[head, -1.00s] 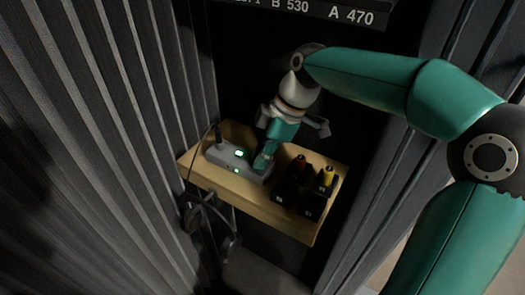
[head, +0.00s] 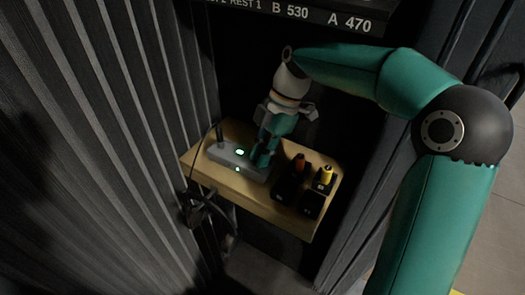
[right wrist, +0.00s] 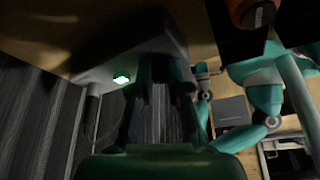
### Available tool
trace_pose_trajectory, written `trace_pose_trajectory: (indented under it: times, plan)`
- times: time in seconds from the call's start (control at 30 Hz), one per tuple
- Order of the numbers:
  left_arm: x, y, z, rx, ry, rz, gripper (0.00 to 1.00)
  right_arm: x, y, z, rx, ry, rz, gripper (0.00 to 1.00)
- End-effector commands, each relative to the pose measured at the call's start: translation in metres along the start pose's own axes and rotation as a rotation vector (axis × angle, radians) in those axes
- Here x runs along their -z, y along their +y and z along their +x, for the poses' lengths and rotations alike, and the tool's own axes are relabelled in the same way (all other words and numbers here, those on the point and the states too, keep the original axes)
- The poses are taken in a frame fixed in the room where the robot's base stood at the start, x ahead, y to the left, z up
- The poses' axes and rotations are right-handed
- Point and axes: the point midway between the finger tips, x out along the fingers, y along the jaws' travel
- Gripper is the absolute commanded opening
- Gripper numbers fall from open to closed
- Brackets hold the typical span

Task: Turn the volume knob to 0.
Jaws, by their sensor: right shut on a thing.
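A grey control box (head: 222,157) with green lights lies on the wooden shelf (head: 262,207). In the right wrist view the box (right wrist: 110,48) shows with one green light on its side. My right gripper (head: 261,160) points down at the right end of the box, its fingers shut there. The volume knob is hidden between or behind the fingers, so I cannot read its setting. In the right wrist view the fingers (right wrist: 165,85) reach up to the box. My left gripper is not in view.
Black holders stand right of the gripper on the shelf, one with an orange-topped item (head: 299,161), one with a yellow-topped item (head: 326,174). Headphones (head: 196,212) and a cable hang at the shelf's left.

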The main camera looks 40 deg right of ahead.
Motion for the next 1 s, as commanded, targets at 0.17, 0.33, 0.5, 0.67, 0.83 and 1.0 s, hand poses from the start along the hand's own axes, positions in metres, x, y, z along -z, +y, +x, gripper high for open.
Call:
trace_pose_trajectory:
  times: [0.17,0.33,0.5,0.67,0.83,1.0]
  plan:
    - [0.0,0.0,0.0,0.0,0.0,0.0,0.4,0.0,0.0,0.0,0.0,0.0,0.001,0.0]
    - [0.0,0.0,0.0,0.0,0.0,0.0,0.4,0.0,0.0,0.0,0.0,0.0,0.001,0.38]
    - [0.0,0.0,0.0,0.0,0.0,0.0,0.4,0.0,0.0,0.0,0.0,0.0,0.002,0.42]
    - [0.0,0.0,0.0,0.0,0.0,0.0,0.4,0.0,0.0,-0.001,-0.001,0.0,0.002,0.42]
    - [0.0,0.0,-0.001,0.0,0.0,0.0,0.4,-0.001,0.001,-0.01,-0.004,-0.001,0.002,0.42]
    - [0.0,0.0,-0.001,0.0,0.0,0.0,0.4,-0.001,0.002,-0.034,-0.007,-0.003,0.001,0.42]
